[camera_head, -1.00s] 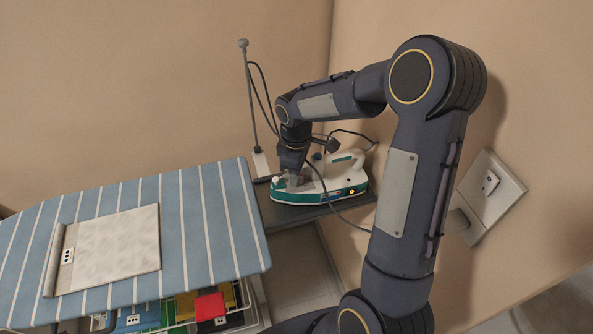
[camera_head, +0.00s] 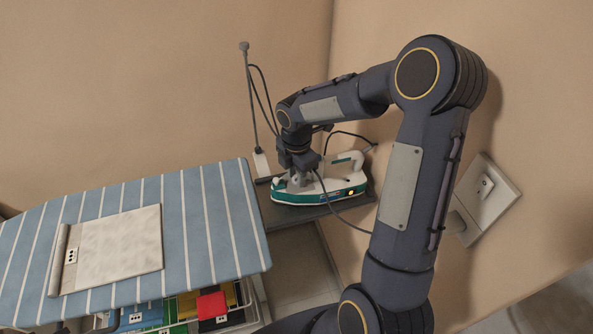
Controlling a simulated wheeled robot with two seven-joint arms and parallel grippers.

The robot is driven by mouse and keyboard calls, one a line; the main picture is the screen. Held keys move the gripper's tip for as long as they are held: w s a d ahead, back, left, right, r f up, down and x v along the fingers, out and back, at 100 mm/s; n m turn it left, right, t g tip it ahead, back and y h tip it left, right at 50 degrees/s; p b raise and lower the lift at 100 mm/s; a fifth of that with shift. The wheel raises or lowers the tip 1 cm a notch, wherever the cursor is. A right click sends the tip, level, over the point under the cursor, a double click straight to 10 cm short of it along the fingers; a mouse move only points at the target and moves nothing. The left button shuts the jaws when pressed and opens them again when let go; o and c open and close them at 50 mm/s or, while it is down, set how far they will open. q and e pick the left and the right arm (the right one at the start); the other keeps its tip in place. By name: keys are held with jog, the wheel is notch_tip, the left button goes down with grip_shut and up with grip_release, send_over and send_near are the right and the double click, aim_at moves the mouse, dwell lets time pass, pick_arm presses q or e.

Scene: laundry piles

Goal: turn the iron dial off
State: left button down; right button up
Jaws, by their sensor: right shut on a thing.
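The iron (camera_head: 335,187) is white with a teal base and stands on a dark shelf (camera_head: 290,215) at the end of the ironing board. A small yellow light (camera_head: 351,193) shows on its side. My right gripper (camera_head: 298,181) points down at the left part of the iron, at its dial. Its fingers are shut on the dial, which they largely hide, so its setting cannot be read. My left gripper is not in view.
The striped blue ironing board (camera_head: 205,225) fills the left, with a folded pale cloth (camera_head: 120,245) on it. Below is a rack with coloured folded items (camera_head: 212,304). A cord runs from the iron near a pole (camera_head: 259,110). A wall socket (camera_head: 485,190) is at right.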

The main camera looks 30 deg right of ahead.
jog(key=n+p, duration=0.2)
jog(key=n, duration=0.4)
jog(key=shift+r, duration=0.15)
jog(key=n+p, duration=0.2)
jog(key=n, duration=0.2)
jog(key=shift+s+d+n, duration=0.1)
jog(key=shift+n, duration=0.3)
jog(key=shift+n+p, duration=0.85)
jog(key=shift+n, duration=0.65)
jog(key=o, duration=0.7)
notch_tip(320, 180, up, 8)
jog(key=shift+f+b, duration=0.2)
jog(key=shift+b, duration=0.25)
